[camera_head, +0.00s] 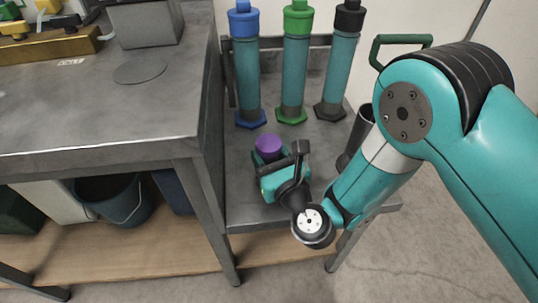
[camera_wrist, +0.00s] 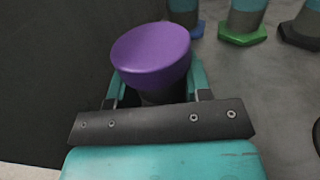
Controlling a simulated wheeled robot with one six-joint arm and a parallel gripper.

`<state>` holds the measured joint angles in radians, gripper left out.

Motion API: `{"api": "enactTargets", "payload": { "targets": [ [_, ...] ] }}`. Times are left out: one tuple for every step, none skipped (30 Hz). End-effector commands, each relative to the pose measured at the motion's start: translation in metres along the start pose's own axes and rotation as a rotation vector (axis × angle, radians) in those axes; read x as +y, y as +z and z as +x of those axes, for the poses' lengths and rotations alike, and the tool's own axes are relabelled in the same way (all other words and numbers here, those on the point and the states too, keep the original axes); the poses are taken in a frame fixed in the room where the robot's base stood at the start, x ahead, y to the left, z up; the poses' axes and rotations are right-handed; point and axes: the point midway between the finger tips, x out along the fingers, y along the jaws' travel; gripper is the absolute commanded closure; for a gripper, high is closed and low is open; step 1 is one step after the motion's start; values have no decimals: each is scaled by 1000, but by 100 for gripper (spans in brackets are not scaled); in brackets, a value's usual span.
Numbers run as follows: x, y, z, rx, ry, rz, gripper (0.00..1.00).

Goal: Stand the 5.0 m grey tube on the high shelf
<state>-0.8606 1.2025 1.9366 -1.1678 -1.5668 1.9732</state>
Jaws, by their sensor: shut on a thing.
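My gripper (camera_head: 270,167) is low over the grey metal side table, and its teal fingers are shut on a purple-capped thing (camera_head: 268,146). In the wrist view the round purple cap (camera_wrist: 152,52) stands up between the fingers (camera_wrist: 157,95), with a dark neck below it. Its lower part is hidden by the gripper. I cannot tell whether it touches the table. A dark grey open-topped cylinder (camera_head: 362,128) stands at the table's right side, partly behind my arm. No length marking is readable, so I cannot tell which thing is the 5.0 m grey tube.
Three teal cylinders with blue (camera_head: 245,75), green (camera_head: 293,75) and black (camera_head: 338,75) caps stand in a row at the back. A higher grey bench (camera_head: 100,120) rises close on the left.

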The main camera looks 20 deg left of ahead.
Motion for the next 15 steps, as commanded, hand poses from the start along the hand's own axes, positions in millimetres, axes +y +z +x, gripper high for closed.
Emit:
{"api": "enactTargets", "payload": {
  "targets": [
    [0, -3, 0, -1, 0, 0, 86],
    [0, -4, 0, -1, 0, 0, 86],
    [0, -2, 0, 0, 0, 0, 46],
    [0, -2, 0, 0, 0, 0, 39],
    [0, -2, 0, 0, 0, 0, 32],
    [0, -2, 0, 0, 0, 0, 29],
    [0, -2, 0, 0, 0, 0, 29],
    [0, -2, 0, 0, 0, 0, 29],
    [0, -2, 0, 0, 0, 0, 29],
    [0, -2, 0, 0, 0, 0, 29],
    [0, -2, 0, 0, 0, 0, 29],
    [0, -2, 0, 0, 0, 0, 29],
    [0, -2, 0, 0, 0, 0, 29],
    [0, -1, 0, 0, 0, 0, 29],
    [0, 1, 0, 0, 0, 0, 29]
  ]
}}
